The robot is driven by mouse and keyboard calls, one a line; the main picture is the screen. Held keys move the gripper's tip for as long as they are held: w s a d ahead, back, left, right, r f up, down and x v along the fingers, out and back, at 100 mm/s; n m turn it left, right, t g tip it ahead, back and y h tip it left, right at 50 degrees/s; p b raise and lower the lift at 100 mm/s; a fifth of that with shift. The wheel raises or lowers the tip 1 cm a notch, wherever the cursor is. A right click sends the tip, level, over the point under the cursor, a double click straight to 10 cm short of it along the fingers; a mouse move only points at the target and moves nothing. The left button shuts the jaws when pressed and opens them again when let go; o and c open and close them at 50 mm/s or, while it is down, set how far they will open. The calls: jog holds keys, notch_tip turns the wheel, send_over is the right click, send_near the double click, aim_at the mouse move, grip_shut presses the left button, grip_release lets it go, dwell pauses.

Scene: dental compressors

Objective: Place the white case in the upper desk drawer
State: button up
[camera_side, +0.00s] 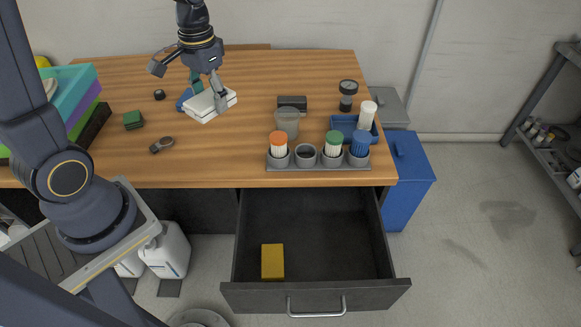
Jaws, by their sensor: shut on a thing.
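The white case (203,107) is a flat white box at the back left of the desk. My gripper (219,103) is over it from above, with a finger against its right side, and is shut on it. The other finger is partly hidden. I cannot tell whether the case is lifted or still touches the desk. The upper desk drawer (340,232) is pulled open below the desk's front edge. It is dark grey with a metal handle, and a yellow block (272,261) lies in its front left part.
A grey holder (318,166) with colored-capped containers stands at the desk's front right, above the drawer. A clear cup (288,121), a black box (292,104) and a blue tray (344,126) stand behind it. Stacked colored bins (75,100) are at left. The drawer's right side is free.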

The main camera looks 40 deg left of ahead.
jog(key=s+d+m, duration=0.2)
jog(key=d+m, duration=2.6)
jog(key=d, duration=0.1)
send_over(346, 262)
jog(key=f, duration=3.5)
jog(key=shift+s+a+f, duration=0.2)
jog(key=shift+s+f, duration=0.05)
jog(key=shift+s, duration=0.05)
jog(key=shift+w+f, duration=0.1)
jog(key=shift+f, duration=0.05)
jog(key=shift+w+d+f, duration=0.15)
jog(key=shift+f, duration=1.55)
